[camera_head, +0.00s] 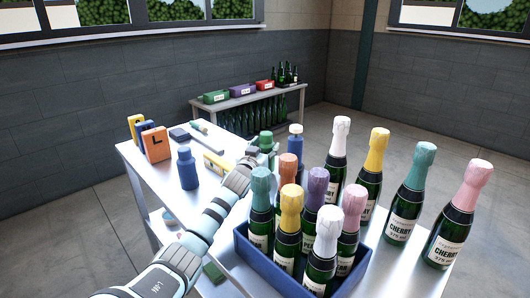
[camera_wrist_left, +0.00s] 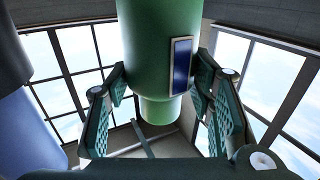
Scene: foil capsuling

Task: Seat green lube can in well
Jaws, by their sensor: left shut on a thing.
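The green lube can (camera_head: 266,141) is at the end of my left arm, over the middle of the table. My left gripper (camera_head: 257,158) is shut on it. In the left wrist view the green can (camera_wrist_left: 160,50) stands between the two finger pads, with a small blue label on its side. The can's lower end is hidden behind the gripper and bottles in the head view, so I cannot tell whether it touches anything. I cannot make out the well. My right gripper is in neither view.
A blue crate (camera_head: 262,262) of foil-topped bottles stands close to my left gripper, with several more bottles to its right. A blue can (camera_head: 295,147) stands just right of the green can.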

